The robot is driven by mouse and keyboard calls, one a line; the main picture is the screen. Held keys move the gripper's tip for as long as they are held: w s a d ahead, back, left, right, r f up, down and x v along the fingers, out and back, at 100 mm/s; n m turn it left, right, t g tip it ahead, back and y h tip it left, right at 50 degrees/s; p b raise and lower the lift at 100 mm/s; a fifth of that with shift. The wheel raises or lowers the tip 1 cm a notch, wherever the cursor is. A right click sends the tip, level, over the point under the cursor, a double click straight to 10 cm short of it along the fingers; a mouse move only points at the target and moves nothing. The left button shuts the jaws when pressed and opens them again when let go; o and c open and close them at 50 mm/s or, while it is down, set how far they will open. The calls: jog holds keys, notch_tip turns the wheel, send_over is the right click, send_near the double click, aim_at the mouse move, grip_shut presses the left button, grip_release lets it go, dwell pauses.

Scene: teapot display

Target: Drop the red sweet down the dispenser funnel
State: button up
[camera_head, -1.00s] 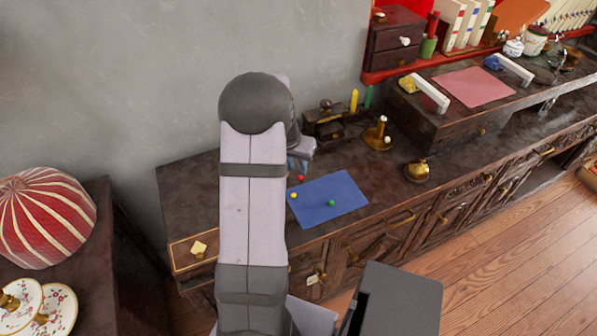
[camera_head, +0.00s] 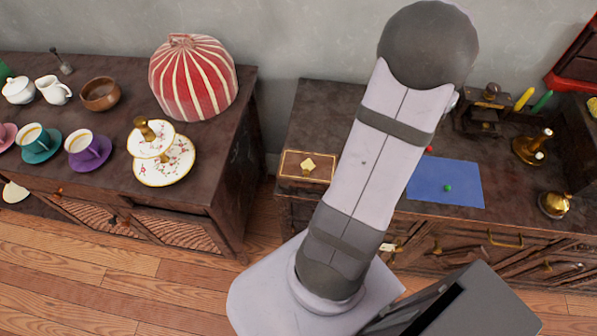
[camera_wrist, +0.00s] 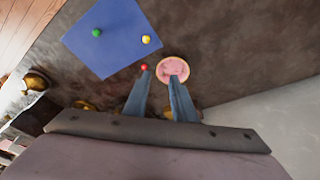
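The red sweet (camera_head: 429,149) is a small ball on the dark counter, just off the blue mat. In the wrist view the red sweet (camera_wrist: 144,67) shows at the tip of the left finger, not between the fingers; I cannot tell if they touch. My gripper (camera_wrist: 159,77) is open, its two blue-grey fingers apart, pointing at the counter beside a round pink dish (camera_wrist: 173,70) with a gold rim. My arm hides the gripper in the head view. A dark wooden device (camera_head: 488,112), probably the dispenser, stands at the back; its funnel is not clear.
A green sweet (camera_wrist: 97,32) and a yellow sweet (camera_wrist: 146,39) lie on the blue mat (camera_head: 460,185). A brass candlestick (camera_head: 532,148) and a brass bell (camera_head: 555,204) stand to the right. The wall borders the counter's back.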

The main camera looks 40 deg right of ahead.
jog(key=w+a+n, duration=0.3)
jog(key=w+a, duration=0.1)
jog(key=a, duration=0.4)
jog(key=w+a+n+y, duration=0.1)
jog(key=w+a+n, duration=0.2)
jog(key=a, duration=0.5)
jog(key=w+a+n+t, duration=0.1)
jog(key=w+a+n, duration=0.2)
jog(key=a, duration=0.6)
jog(key=shift+w+f+y, duration=0.15)
jog(key=shift+w+y, duration=0.25)
jog(key=shift+w, duration=0.7)
jog(key=s+a+n, duration=0.3)
jog(key=a+n, duration=0.1)
jog(key=a, duration=0.5)
jog(key=s+a+f+n+y, duration=0.1)
jog(key=s+a+n, duration=0.2)
jog(key=a, duration=0.6)
jog(key=shift+s+a+f+n+g, duration=0.2)
jog(key=shift+a+f+n+g, duration=0.1)
jog(key=shift+a+n+g, duration=0.1)
jog(key=shift+c, duration=0.8)
